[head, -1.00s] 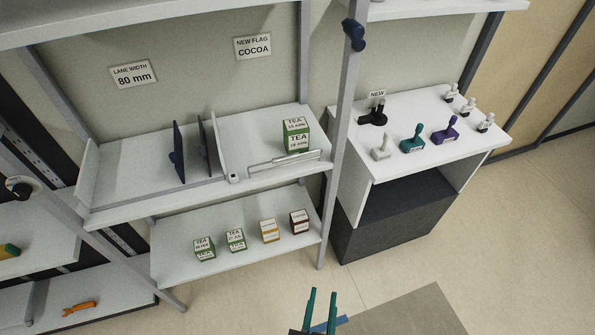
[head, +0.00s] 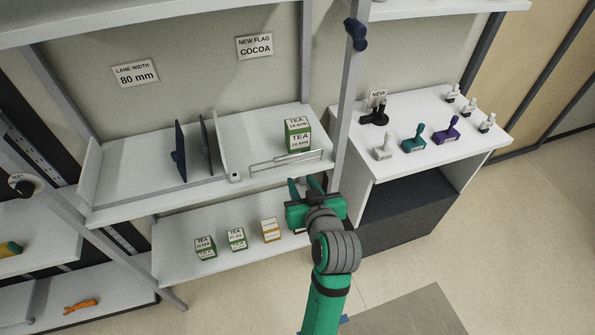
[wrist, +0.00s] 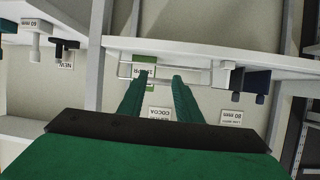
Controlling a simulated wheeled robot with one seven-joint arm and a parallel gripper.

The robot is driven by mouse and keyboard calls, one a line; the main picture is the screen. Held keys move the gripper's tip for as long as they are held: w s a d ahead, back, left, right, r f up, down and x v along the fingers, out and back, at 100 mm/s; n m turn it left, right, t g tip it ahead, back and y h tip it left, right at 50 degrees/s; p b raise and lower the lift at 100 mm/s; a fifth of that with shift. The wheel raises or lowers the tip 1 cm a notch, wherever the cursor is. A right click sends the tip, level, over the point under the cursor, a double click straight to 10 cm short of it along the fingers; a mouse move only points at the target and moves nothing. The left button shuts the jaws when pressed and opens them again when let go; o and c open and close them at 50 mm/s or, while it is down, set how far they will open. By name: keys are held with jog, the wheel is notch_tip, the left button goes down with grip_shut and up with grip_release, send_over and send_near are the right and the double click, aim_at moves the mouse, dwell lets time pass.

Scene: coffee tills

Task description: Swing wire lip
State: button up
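The wire lip (head: 290,158) is a thin metal wire frame along the front edge of the upper shelf, at its right end. It stands in front of a green and white tea box (head: 298,135). My gripper (head: 303,184) is just below and in front of that shelf edge, under the lip's right half. Its two green fingers are apart with nothing seen between them. In the wrist view, which is upside down, the fingers (wrist: 160,80) point at the shelf front and overlap part of the wire. I cannot tell whether they touch it.
Blue dividers (head: 180,152) and a white divider stand left of the lip. The lower shelf (head: 180,262) holds several small boxes; my arm hides the rightmost one. A grey post (head: 342,110) rises just right of the lip. A white counter (head: 475,150) with stampers stands further right.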

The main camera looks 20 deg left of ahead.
aim_at(288, 158)
jog(key=shift+n, duration=0.6)
jog(key=w+a, duration=0.2)
jog(key=w, duration=0.1)
jog(key=w+a, duration=0.3)
jog(key=shift+w+a+r, duration=0.15)
jog(key=shift+w+a, duration=0.05)
jog(key=shift+w, duration=0.25)
grip_shut()
jog(key=shift+a, duration=0.1)
